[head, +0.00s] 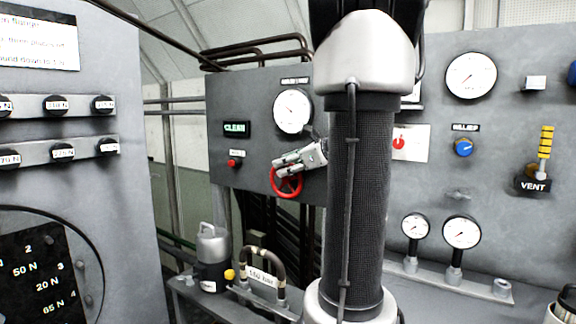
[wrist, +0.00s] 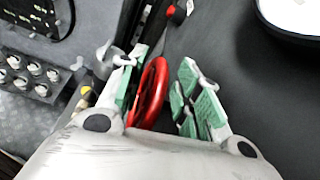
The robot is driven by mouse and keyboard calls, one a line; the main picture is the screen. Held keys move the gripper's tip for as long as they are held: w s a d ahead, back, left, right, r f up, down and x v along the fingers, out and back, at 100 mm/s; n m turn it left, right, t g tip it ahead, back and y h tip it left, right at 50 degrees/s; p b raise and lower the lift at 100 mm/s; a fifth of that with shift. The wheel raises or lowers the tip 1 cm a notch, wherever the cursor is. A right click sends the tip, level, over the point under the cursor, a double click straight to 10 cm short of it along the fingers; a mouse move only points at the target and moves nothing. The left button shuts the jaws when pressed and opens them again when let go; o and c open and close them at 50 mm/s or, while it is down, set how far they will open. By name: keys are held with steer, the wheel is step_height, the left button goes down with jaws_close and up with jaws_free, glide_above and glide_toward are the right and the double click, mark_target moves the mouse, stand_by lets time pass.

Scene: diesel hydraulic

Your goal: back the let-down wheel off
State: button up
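The let-down wheel is probably the red handwheel (head: 287,194) on the grey panel, below the white gauge and left of my arm; no label for it can be read. My gripper (head: 283,166) is at the wheel's upper part and hides some of it. In the wrist view the wheel (wrist: 153,90) appears nearly edge-on between the fingers of my gripper (wrist: 155,70). The left finger is close to the rim; whether it touches, I cannot tell. A dark gap separates the rim from the right finger. The fingers are apart.
A lit green "CLEAR" sign (head: 236,129) and a red button (head: 234,162) are left of the wheel. The large gauge (head: 293,111) is just above. A silver-topped canister (head: 212,245) and a "160 bar" hose loop (head: 262,273) stand below. My arm hides the panel's middle.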

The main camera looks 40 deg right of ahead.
steer(key=shift+c, duration=0.4)
jaws_close()
steer(key=shift+w+a+g, duration=0.25)
steer(key=shift+w+g, duration=0.2)
steer(key=shift+g, duration=0.45)
steer(key=shift+w+g+h, duration=0.2)
steer(key=shift+g+h, duration=0.2)
steer(key=shift+g, duration=0.2)
steer(key=shift+o, duration=0.4)
jaws_free()
steer(key=shift+d, duration=0.1)
steer(key=shift+s+r, duration=0.15)
